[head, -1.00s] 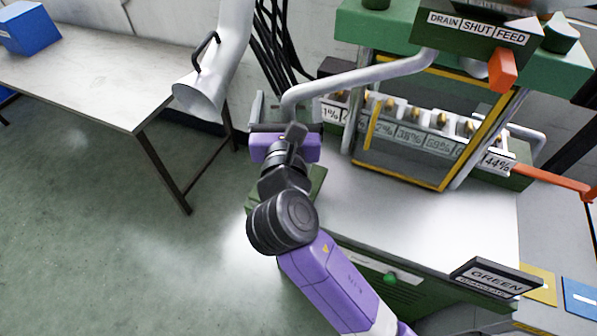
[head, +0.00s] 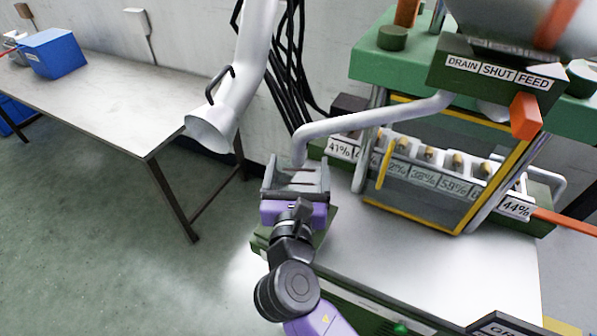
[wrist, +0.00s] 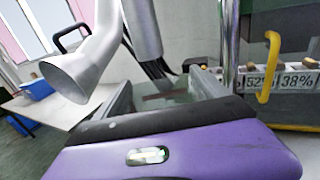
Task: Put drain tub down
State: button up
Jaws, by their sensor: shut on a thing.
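The drain tub (head: 313,176) is a grey, open-topped box at the left end of the machine, below the end of a bent pale pipe. My purple gripper (head: 293,203) is at its near side and is shut on it. In the wrist view the tub (wrist: 205,86) stretches away beyond my gripper (wrist: 160,120), with its side walls and some of its inside showing. My fingertips and the tub's underside are hidden, so I cannot tell whether it touches the green ledge (head: 262,243) below.
The bent pipe (head: 375,118) reaches over the tub from the machine. A wide grey extraction hose (head: 215,125) hangs to the left. A row of percentage-labelled blocks (head: 425,175) stands to the right. A table (head: 110,115) with a blue box (head: 53,53) is at far left.

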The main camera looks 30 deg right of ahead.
jog(key=shift+f, duration=0.45)
jog(key=o, duration=1.8)
jog(key=shift+f, duration=0.15)
jog(key=shift+c, duration=0.2)
jog(key=b+v, duration=0.1)
jog(key=v, duration=1.1)
